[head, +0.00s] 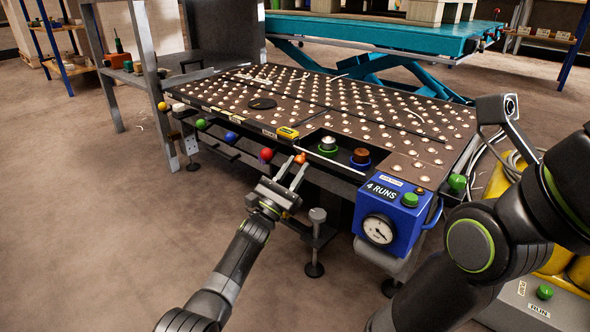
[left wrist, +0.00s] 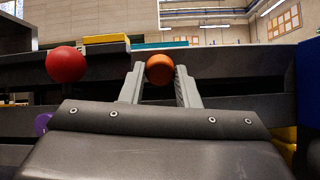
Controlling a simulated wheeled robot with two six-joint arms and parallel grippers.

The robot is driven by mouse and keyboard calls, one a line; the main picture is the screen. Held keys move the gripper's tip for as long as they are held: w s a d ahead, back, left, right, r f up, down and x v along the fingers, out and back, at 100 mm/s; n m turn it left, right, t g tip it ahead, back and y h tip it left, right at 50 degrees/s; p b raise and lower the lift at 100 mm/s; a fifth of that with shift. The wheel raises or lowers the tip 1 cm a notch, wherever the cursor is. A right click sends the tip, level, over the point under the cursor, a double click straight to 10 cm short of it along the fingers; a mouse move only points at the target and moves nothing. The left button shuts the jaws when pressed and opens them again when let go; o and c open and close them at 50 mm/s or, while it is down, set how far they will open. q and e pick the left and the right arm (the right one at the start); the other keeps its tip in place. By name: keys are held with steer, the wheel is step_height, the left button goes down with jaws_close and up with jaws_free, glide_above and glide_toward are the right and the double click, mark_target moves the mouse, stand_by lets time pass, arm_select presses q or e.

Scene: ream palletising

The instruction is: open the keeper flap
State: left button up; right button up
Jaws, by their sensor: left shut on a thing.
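An orange ball knob (head: 300,158) sits at the front edge of the ball-studded table (head: 410,157). My left gripper (head: 297,173) reaches up to it from the front, its fingers on either side of it. The left wrist view shows the orange knob (left wrist: 159,69) between the two fingertips (left wrist: 160,78), and the gripper is shut on it. No part is clearly marked as the keeper flap, and I cannot tell what the knob is fixed to. My right arm shows at the right, but its gripper is out of view.
A red ball knob (head: 265,154) is just left of the orange one; blue (head: 230,136) and green (head: 201,124) ones are farther left. A blue gauge box (head: 390,215) hangs at the table's right front corner. The floor in front at left is clear.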

arm_select(q)
steer(key=shift+f, duration=0.15)
steer(key=o, duration=1)
steer(key=shift+s, duration=0.15)
steer(key=shift+s+a+f+p, duration=0.1)
steer(key=shift+s+a+p, duration=0.15)
steer(key=shift+p, duration=0.1)
steer(key=shift+p+v, duration=2.45)
steer(key=shift+v, duration=5.85)
steer(key=shift+w+f, duration=0.15)
steer(key=shift+f, duration=0.05)
